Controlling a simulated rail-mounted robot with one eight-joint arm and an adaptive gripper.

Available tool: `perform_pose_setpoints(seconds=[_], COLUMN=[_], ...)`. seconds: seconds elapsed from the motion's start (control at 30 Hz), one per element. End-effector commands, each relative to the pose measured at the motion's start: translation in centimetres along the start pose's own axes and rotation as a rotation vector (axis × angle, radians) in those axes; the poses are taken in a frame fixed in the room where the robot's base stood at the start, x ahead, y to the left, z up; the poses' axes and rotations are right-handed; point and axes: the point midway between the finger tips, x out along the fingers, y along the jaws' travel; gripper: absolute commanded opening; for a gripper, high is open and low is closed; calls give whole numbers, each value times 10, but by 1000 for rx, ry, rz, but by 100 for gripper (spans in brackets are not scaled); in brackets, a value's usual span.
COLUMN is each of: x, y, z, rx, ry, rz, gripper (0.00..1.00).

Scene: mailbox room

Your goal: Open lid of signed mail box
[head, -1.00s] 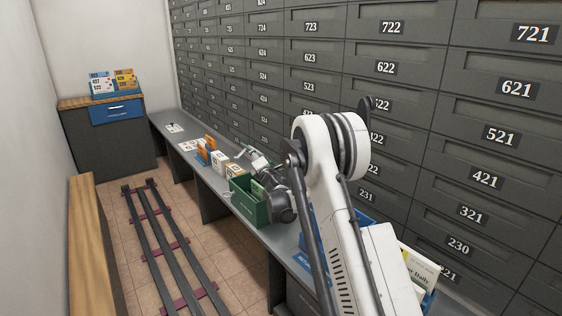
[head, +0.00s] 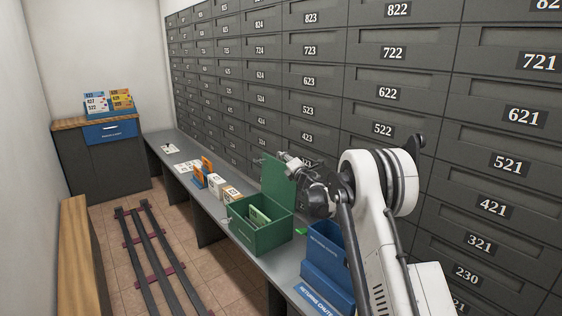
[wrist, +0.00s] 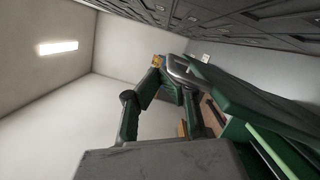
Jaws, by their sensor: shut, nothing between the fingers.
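The green mail box (head: 262,235) stands on the grey counter, with light green and whitish mail inside. Its green lid (head: 280,184) is raised and stands about upright at the box's back edge. My gripper (head: 284,158) is shut and empty at the top of the raised lid, on its right side. In the wrist view the gripper fingers (wrist: 165,72) close together, and the lid (wrist: 255,98) slants close beside them on the right. Whether the fingers touch the lid is unclear. The writing on the box is too small to read.
A blue returns tray (head: 325,262) stands on the counter right of the box. Small parcels (head: 206,172) stand farther left along the counter (head: 207,208). Numbered mailboxes (head: 388,92) form the wall behind. Floor rails (head: 150,250) run along the left.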

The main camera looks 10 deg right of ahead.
Motion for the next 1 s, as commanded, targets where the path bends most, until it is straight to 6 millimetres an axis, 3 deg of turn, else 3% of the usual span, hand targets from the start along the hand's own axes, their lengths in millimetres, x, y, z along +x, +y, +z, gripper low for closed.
perform_pose_setpoints(seconds=[0.7, 1.0], x=[2, -6], y=[-3, 25], z=[6, -20], rx=[1, 1], ry=[0, 0], rz=[0, 0], gripper=[0, 0])
